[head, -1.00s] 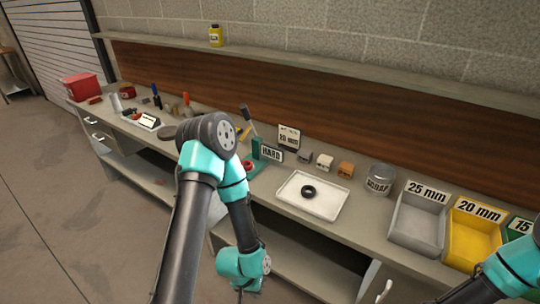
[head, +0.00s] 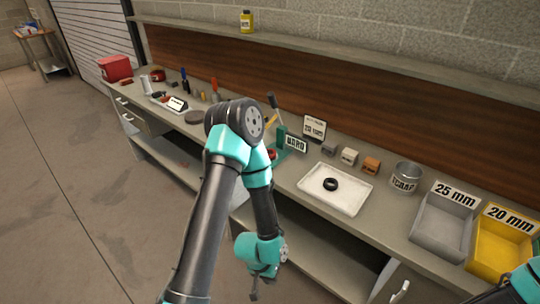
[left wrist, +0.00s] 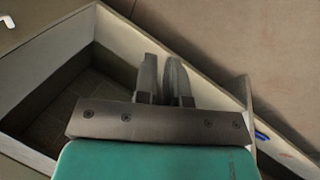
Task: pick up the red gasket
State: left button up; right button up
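The red gasket (head: 272,154) seems to be the small red ring on the bench by the green stand with the "HARD" sign (head: 296,144); my left arm partly hides it. A black ring (head: 330,184) lies on the white tray (head: 347,203). My left gripper (head: 255,288) hangs low in front of the bench, well below its top and away from the red ring. In the left wrist view its two fingers (left wrist: 163,78) are close together with nothing seen between them. My right gripper is out of view; only part of that arm shows at lower right.
Grey (head: 440,229) and yellow (head: 500,249) bins and a metal scrap can (head: 405,178) stand at right. Small blocks (head: 349,156) sit behind the tray. Tools and a red box (head: 115,68) are at the far left. The open lower shelf lies behind my left gripper.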

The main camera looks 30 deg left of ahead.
pick_arm(q)
jog(key=o, duration=1.5)
jog(key=shift+c, duration=0.2)
